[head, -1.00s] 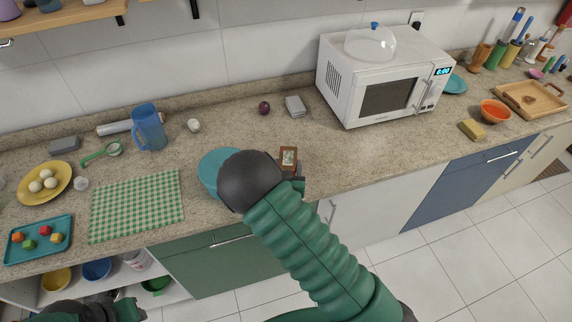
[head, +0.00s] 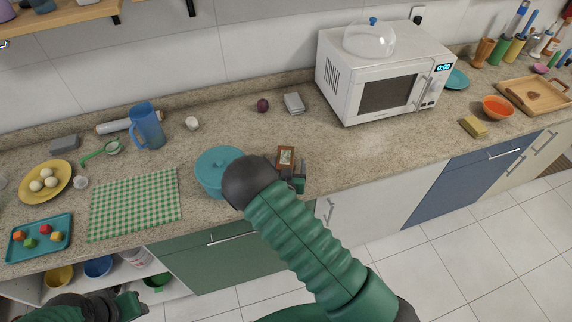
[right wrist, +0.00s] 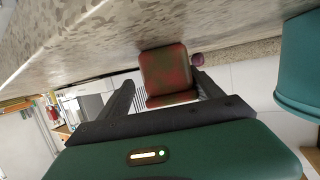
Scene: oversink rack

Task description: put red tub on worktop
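The red tub (head: 286,154) stands on the worktop (head: 340,150) near its front edge, just right of a teal pot, with a pale patch on its top. My right gripper (head: 298,174) is at the tub's near side in the head view. In the right wrist view the tub (right wrist: 166,72) sits between the two spread fingers of the right gripper (right wrist: 163,80), with a gap visible on each side. My left gripper (head: 130,306) is low at the bottom left, away from the worktop things; its fingers are unclear.
The teal pot (head: 214,172) stands close left of the tub, partly behind my right arm. A microwave (head: 382,75) stands to the right. A grey box (head: 294,103) and purple onion (head: 262,105) lie behind. The worktop right of the tub is clear.

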